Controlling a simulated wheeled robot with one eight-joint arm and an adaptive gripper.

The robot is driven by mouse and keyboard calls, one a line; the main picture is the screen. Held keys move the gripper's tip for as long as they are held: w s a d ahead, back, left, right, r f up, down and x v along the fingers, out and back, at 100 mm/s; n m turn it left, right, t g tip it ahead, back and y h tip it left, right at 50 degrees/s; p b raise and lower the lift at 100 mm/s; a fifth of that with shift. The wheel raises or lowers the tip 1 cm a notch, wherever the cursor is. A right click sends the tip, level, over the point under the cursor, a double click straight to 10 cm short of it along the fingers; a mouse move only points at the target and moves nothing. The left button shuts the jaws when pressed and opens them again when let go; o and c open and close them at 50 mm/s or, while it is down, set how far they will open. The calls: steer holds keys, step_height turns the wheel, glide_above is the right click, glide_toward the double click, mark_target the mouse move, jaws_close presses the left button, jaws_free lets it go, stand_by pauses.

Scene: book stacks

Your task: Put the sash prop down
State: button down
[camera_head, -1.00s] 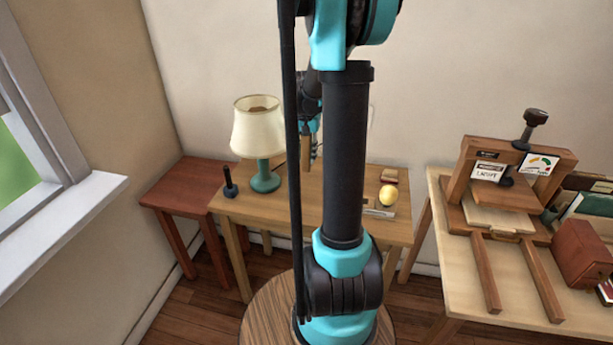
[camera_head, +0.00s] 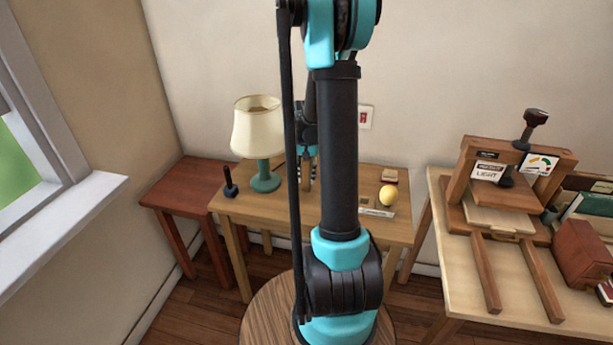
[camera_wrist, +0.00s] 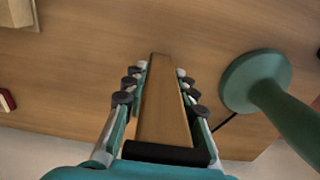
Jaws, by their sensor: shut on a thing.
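The sash prop (camera_wrist: 164,105) is a long, light-brown wooden bar in the wrist view. My gripper (camera_wrist: 160,75) is shut on it, with a finger on each side. The far end of the bar lies over the wooden table top (camera_wrist: 90,80); I cannot tell whether it touches. In the head view my gripper (camera_head: 308,170) is above the small table (camera_head: 270,208), just right of the lamp, partly hidden behind my arm.
A green-based lamp (camera_head: 265,182) stands close to the gripper; its base also shows in the wrist view (camera_wrist: 250,80). A dark-handled item (camera_head: 230,186) is left of it. A yellow ball (camera_head: 388,195) is to the right. A wooden press (camera_head: 505,190) stands on the right table.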

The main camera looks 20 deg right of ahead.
steer(key=c, duration=1.7)
jaws_free()
steer(key=shift+f, duration=0.15)
steer(key=o, duration=0.5)
